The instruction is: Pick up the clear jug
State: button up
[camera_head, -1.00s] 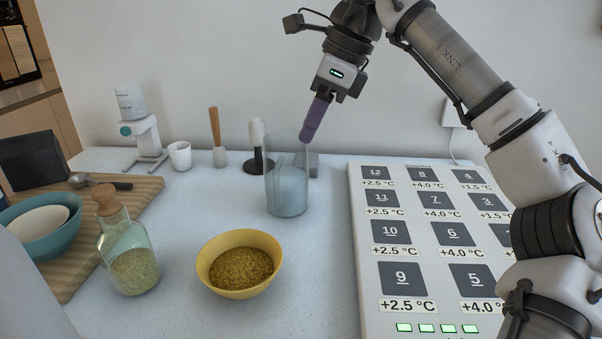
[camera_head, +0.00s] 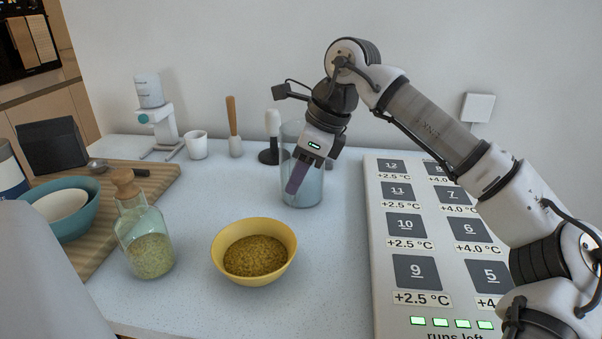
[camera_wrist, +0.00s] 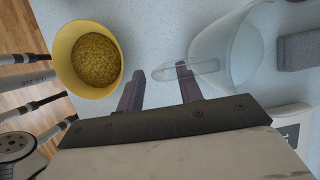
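The clear jug (camera_head: 313,188) stands upright on the pale worktop, left of the big numbered panel. In the wrist view the jug (camera_wrist: 232,45) is at the upper right, its clear handle (camera_wrist: 165,73) pointing left. My gripper (camera_head: 293,187) points down in front of the jug in the head view. In the wrist view its two purple fingers (camera_wrist: 157,80) are apart. The handle's end lies between the fingertips, and the handle overlaps the right finger. I cannot tell whether they touch. Nothing is gripped.
A yellow bowl of grains (camera_head: 254,254) and a corked glass bottle (camera_head: 147,240) stand at the front left. The numbered panel (camera_head: 375,260) is on the right. A dark-based tool (camera_head: 273,135) stands behind the jug. Worktop between bowl and panel is clear.

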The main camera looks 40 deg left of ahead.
jog(key=shift+a+f, duration=0.1)
jog(key=shift+f, duration=0.2)
grip_shut()
jog(key=shift+r, duration=0.1)
dwell(1.1)
